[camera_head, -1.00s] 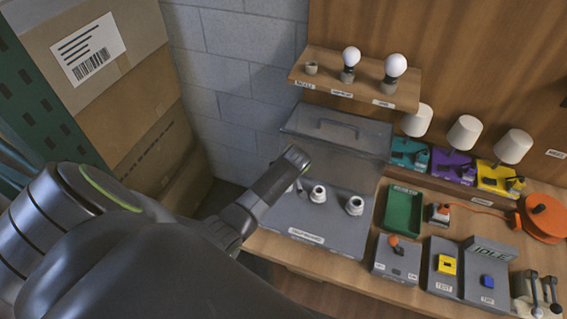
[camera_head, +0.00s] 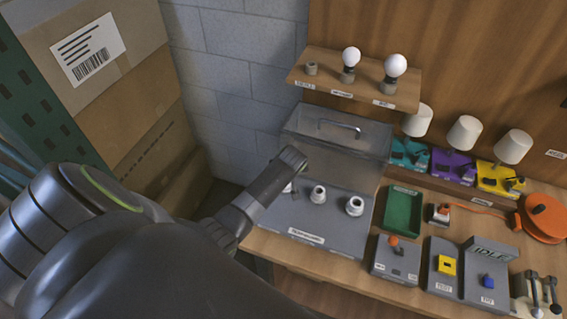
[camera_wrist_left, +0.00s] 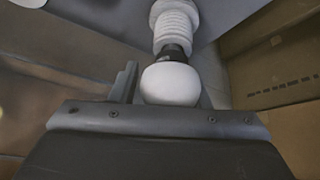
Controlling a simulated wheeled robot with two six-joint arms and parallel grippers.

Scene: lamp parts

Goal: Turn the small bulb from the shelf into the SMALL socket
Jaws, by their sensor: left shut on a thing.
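My left gripper (camera_head: 286,172) is over the leftmost socket (camera_head: 288,187) on the grey panel (camera_head: 290,222). In the left wrist view it is shut on a white round bulb (camera_wrist_left: 170,84). The bulb's dark base (camera_wrist_left: 173,50) is in line with the white ribbed socket (camera_wrist_left: 175,20) and meets its mouth; how deep it sits I cannot tell. In the head view the gripper hides the bulb. The shelf (camera_head: 330,88) has an empty holder (camera_head: 311,68) at its left end and two larger bulbs (camera_head: 351,57) (camera_head: 395,66) in holders. My right gripper is not in view.
Two other white sockets (camera_head: 318,194) (camera_head: 355,206) stand empty on the panel. A clear cover with a handle (camera_head: 335,135) stands behind them. A green tray (camera_head: 403,213) and switch boxes (camera_head: 397,260) are to the right. Cardboard boxes (camera_head: 130,80) are at the left.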

